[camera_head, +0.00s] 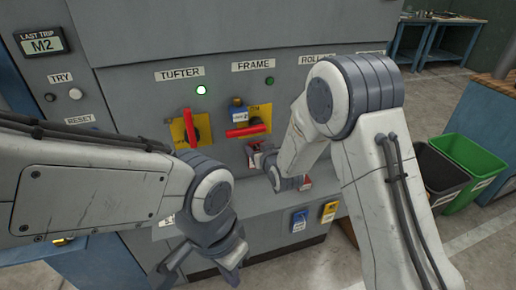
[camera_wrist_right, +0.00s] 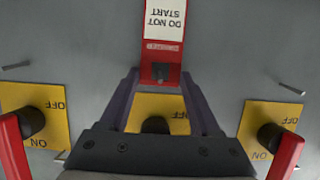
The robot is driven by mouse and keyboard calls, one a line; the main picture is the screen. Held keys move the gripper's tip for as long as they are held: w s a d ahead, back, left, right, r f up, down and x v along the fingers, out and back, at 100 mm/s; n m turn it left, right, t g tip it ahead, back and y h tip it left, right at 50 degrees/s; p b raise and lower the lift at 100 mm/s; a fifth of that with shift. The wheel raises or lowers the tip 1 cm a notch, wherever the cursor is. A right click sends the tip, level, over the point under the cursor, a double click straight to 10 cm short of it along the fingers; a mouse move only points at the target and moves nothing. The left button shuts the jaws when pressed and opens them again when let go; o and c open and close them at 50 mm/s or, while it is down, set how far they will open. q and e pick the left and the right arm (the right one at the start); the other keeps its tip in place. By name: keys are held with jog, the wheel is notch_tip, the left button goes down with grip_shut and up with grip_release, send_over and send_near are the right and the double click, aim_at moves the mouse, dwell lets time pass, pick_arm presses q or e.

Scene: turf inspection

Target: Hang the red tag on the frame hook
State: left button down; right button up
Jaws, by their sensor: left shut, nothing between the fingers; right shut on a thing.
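The red tag (camera_wrist_right: 163,30), with a white "DO NOT START" label, is upside down in the right wrist view. My right gripper (camera_wrist_right: 162,78) is shut on its end close to the panel. In the head view the red tag (camera_head: 251,152) is partly hidden by my gripper, just below the FRAME switch (camera_head: 248,131). That switch has a red handle lying across and a blue padlock (camera_head: 239,115). The frame hook is not visible; whether the tag touches it I cannot tell. My left gripper (camera_head: 230,268) is shut and empty, low in front of the panel.
The TUFTER switch (camera_head: 189,128) has an upright red handle. Bare hooks (camera_wrist_right: 15,66) show beside the tag in the wrist view. A green bin (camera_head: 468,160) stands right.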

jog(key=o, duration=1.5)
jog(key=shift+c, duration=0.2)
jog(key=s+d+r+n+g+h, duration=0.25)
jog(key=s+g, duration=0.45)
jog(key=s, duration=1.4)
jog(key=s+d+r+n+g+h, duration=0.1)
jog(key=s+d+r+g, duration=0.35)
jog(key=s, duration=1.55)
notch_tip(320, 180, up, 10)
jog(key=a+g+p, duration=0.2)
jog(key=p, duration=1)
